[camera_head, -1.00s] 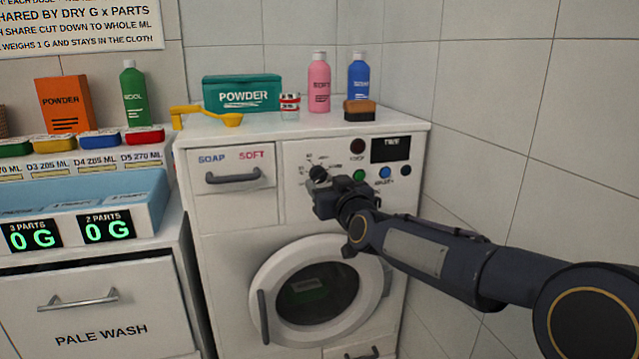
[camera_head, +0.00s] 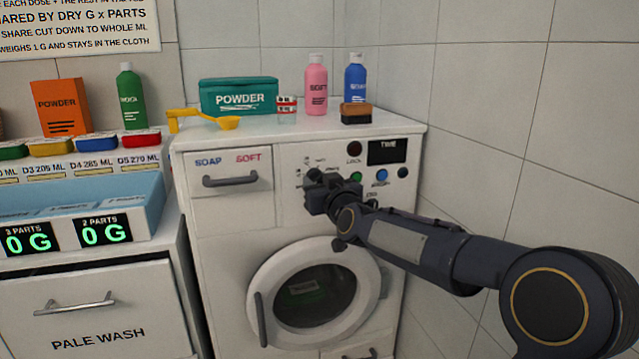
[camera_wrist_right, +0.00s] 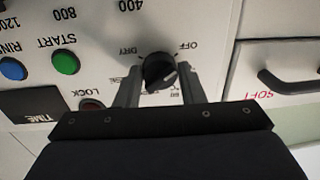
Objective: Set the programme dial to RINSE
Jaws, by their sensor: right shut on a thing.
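The dark programme dial (camera_wrist_right: 160,71) is on the washing machine's control panel (camera_head: 291,155). It also shows in the head view (camera_head: 314,174). My right gripper (camera_wrist_right: 160,88) is shut on the dial, one finger on each side. It also shows in the head view (camera_head: 319,184). In the wrist view, OFF is up and right of the dial and DRY up and left. A pale pointer mark appears on the dial's lower right. Labels below are partly hidden by the fingers, and I cannot read which setting is selected. My left gripper is out of view.
A green START button (camera_wrist_right: 66,62), a blue button (camera_wrist_right: 13,69), a LOCK lamp (camera_wrist_right: 91,104) and a blank TIME display (camera_head: 387,151) are near the dial. The soap drawer (camera_head: 231,180) is left. The round door (camera_head: 262,280) is below. Bottles and a powder box stand on top.

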